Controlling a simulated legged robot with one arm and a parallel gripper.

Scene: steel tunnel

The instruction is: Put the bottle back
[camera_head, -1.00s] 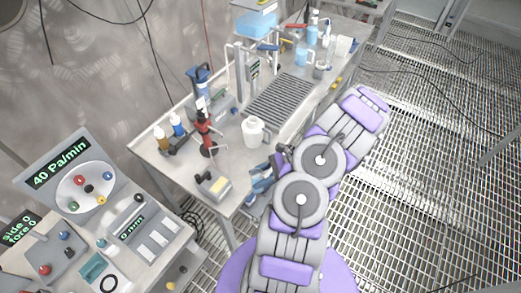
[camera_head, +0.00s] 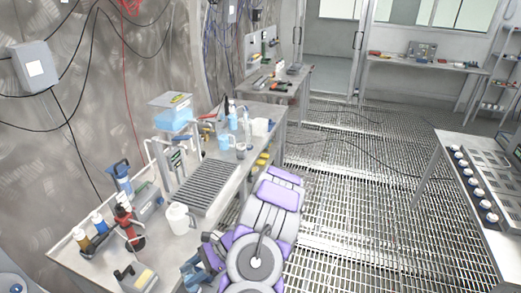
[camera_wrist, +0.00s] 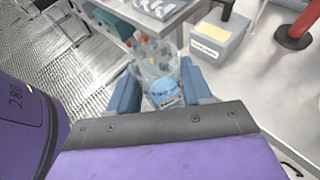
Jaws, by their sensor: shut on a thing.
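My gripper (camera_wrist: 160,86), with blue fingers, is shut on a clear bottle (camera_wrist: 166,93) with a blue and white label in the wrist view. In the head view my gripper (camera_head: 197,270) is by the front edge of the near bench (camera_head: 207,226); the bottle in it cannot be made out there. A brown bottle (camera_head: 81,239) and a blue bottle (camera_head: 100,223) with white tops stand at the bench's left end, beside a red stand (camera_head: 130,229).
A white jug (camera_head: 179,218) and a ribbed grey plate (camera_head: 202,187) are on the bench. Blue cups (camera_head: 226,142) stand further back. The grated floor (camera_head: 350,210) is open to the right, before another table (camera_head: 478,200).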

